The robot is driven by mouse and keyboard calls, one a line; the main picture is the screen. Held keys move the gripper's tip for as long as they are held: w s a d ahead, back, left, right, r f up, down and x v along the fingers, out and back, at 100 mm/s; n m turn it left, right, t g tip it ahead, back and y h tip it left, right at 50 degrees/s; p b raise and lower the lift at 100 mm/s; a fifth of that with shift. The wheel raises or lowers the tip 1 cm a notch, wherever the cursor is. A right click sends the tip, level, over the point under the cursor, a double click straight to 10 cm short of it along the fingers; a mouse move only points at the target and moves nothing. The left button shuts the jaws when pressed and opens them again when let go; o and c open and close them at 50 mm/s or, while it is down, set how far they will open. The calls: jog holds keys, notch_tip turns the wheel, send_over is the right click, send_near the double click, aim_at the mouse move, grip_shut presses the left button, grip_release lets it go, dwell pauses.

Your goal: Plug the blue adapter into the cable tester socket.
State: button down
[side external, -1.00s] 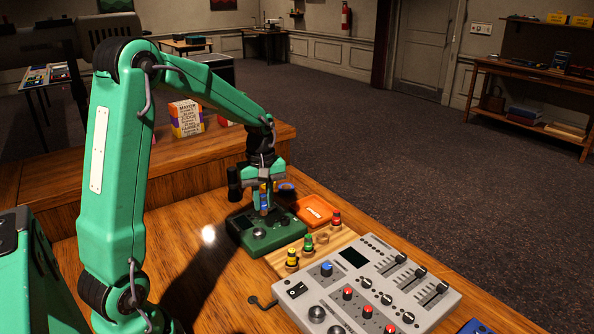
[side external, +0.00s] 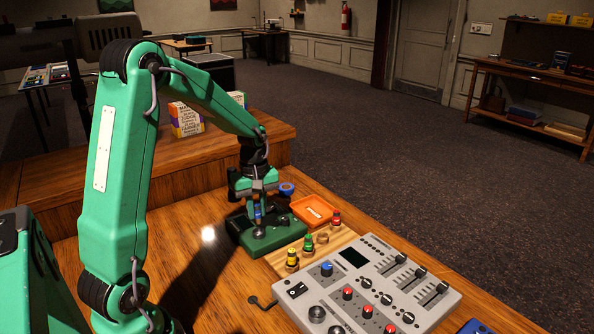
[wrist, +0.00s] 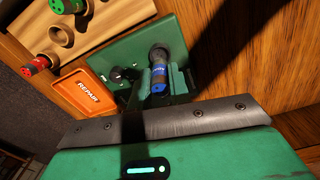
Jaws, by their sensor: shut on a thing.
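The blue adapter (side external: 258,211) is held in my gripper (side external: 257,208), upright in the side view, over the green cable tester (side external: 278,240). In the wrist view the adapter (wrist: 158,78) shows its blue body with a dark collar at the far end, against the tester's green top (wrist: 185,30). My gripper (wrist: 156,88) is shut on the adapter.
An orange repair tray (side external: 300,205) lies behind the tester. A grey mixer (side external: 340,279) stands at front right. Bare desk lies left of the tester.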

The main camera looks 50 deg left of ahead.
aim_at(258, 223)
jog(key=shift+f, duration=1.45)
jog(key=shift+f, duration=0.65)
dwell(0.6)
jog(key=c, duration=1.6)
grip_release()
jog(key=shift+r, duration=0.1)
jog(key=shift+r, duration=5.35)
jog(key=shift+r, duration=0.1)
